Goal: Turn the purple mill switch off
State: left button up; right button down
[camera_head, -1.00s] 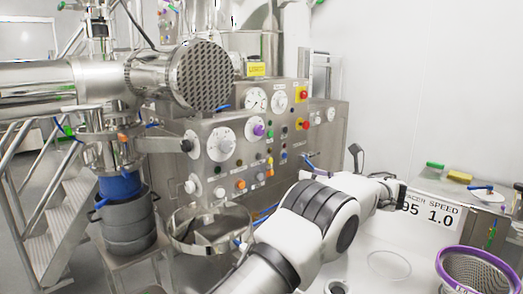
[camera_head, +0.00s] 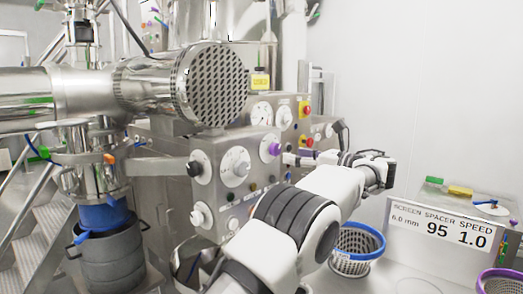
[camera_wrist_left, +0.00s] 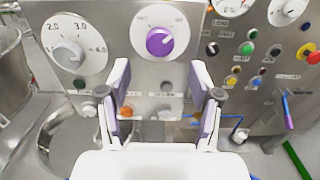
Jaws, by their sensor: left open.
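The purple mill switch (camera_head: 270,148) is a round knob on a white dial on the steel control panel. In the left wrist view the purple mill switch (camera_wrist_left: 160,41) lies straight ahead, a little beyond the fingertips; the small print on its dial is too small to read surely. My left gripper (camera_head: 289,158) is beside the switch, to its right in the head view, pointing at the panel. In the wrist view the left gripper (camera_wrist_left: 161,76) has its two fingers spread wide with nothing between them. My right gripper is not in view.
A large dial with a grey knob (camera_wrist_left: 68,52) is left of the switch. Several buttons, including a red emergency button (camera_wrist_left: 313,57), are to the right. Below and right in the head view are a blue-rimmed basket (camera_head: 357,240) and a screen-and-speed sign (camera_head: 438,228).

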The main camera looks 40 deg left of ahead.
aim_at(278, 150)
pick_arm(q)
jog(key=shift+a+r, duration=0.15)
jog(key=shift+a, duration=0.6)
jog(key=a, duration=0.5)
jog(key=shift+w+a+p, duration=0.25)
jog(key=shift+w+p, duration=0.05)
jog(key=shift+d, duration=0.35)
jog(key=shift+c, duration=0.9)
jog(key=c, duration=1)
